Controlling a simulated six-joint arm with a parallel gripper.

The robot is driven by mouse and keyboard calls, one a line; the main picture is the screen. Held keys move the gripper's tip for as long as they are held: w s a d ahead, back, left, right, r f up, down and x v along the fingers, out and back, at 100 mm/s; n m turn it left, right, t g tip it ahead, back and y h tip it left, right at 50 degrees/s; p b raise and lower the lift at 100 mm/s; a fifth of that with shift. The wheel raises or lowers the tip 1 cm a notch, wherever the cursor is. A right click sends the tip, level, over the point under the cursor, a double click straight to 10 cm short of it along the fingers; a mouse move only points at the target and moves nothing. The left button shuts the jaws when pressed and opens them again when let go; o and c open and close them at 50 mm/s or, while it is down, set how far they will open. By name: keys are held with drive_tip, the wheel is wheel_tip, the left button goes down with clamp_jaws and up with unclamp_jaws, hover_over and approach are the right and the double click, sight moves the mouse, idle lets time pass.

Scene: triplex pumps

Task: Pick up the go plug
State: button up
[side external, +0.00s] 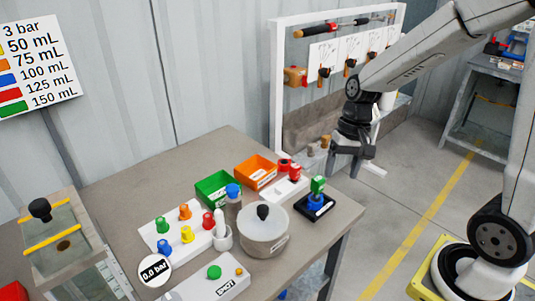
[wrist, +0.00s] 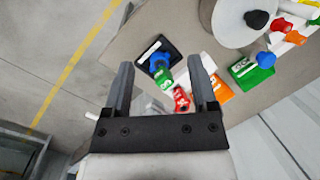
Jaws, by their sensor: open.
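A green plug (side external: 318,185) stands upright on a blue part (side external: 315,200) on a black square base (side external: 326,210) near the table's right corner. In the wrist view the green plug (wrist: 163,80) has white lettering too small to read surely; I take it as the go plug. A red plug (side external: 295,172) stands nearby on a white block (side external: 290,188) and also shows in the wrist view (wrist: 181,99). My gripper (side external: 347,166) is open and empty, above and right of the green plug. In the wrist view the plug appears between my fingers (wrist: 160,66), beyond their tips.
A round lidded pot (side external: 263,232), green bin (side external: 217,189) and orange bin (side external: 256,171) stand left of the plugs. A white block with several coloured pegs (side external: 172,232) lies further left. The table's right edge (side external: 350,225) is close to the black base.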

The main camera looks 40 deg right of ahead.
drive_tip(key=w+d+m+t+y, duration=0.3)
drive_tip(key=w+d+m+y, duration=0.5)
drive_tip(key=d+m+y, duration=0.4)
drive_tip(key=h, duration=0.1)
approach(319, 192)
drive_tip(key=w, duration=0.2)
wheel_tip(319, 192, down, 2)
drive_tip(key=shift+a+f+m, duration=0.1)
drive_tip(key=shift+m, duration=0.3)
drive_tip(key=shift+s+f+x, duration=0.1)
drive_tip(key=shift+x, duration=1.85)
drive_tip(key=shift+s+f+x, duration=0.1)
drive_tip(key=shift+x, duration=1.85)
clamp_jaws()
